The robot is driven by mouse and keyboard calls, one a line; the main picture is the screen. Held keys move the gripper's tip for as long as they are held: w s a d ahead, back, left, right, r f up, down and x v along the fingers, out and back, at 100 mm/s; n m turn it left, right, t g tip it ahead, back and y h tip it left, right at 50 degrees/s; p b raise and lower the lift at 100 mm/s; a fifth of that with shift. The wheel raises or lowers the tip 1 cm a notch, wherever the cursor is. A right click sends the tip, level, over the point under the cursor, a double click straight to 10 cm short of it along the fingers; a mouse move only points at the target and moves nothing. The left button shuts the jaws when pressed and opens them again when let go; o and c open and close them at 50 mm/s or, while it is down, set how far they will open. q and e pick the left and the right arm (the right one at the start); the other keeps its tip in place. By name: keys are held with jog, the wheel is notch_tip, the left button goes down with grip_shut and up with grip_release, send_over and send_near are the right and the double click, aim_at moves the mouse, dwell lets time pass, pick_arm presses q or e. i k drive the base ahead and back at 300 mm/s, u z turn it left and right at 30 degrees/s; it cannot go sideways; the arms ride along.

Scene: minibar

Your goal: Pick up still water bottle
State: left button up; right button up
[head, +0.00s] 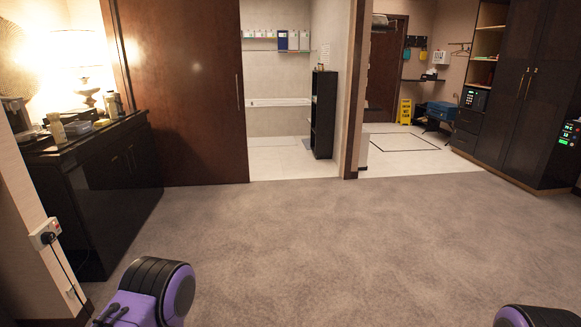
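No bottle can be made out for certain as the still water bottle. A small pale bottle-shaped thing (57,130) stands upright near the front left of the dark cabinet's top at the left. A taller, darker container (113,104) stands further back on the same top. Both are too small to read a label. Neither of my grippers is in view. Only purple and black parts of my arms show at the bottom edge, well apart from the cabinet.
The dark cabinet (108,180) also bears a lit lamp (85,62) and several small items. A socket with a plugged cable (46,233) is on the near wall. The carpet (300,240) is clear. A yellow floor sign (404,111) stands far back.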

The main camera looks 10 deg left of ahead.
aim_at(113, 110)
jog(key=i, duration=2.75)
jog(key=u, duration=0.2)
jog(key=i, duration=2.4)
jog(key=u, duration=1.15)
jog(key=i, duration=1.3)
jog(key=u, duration=1.8)
jog(key=i, duration=1.25)
jog(key=u, duration=0.45)
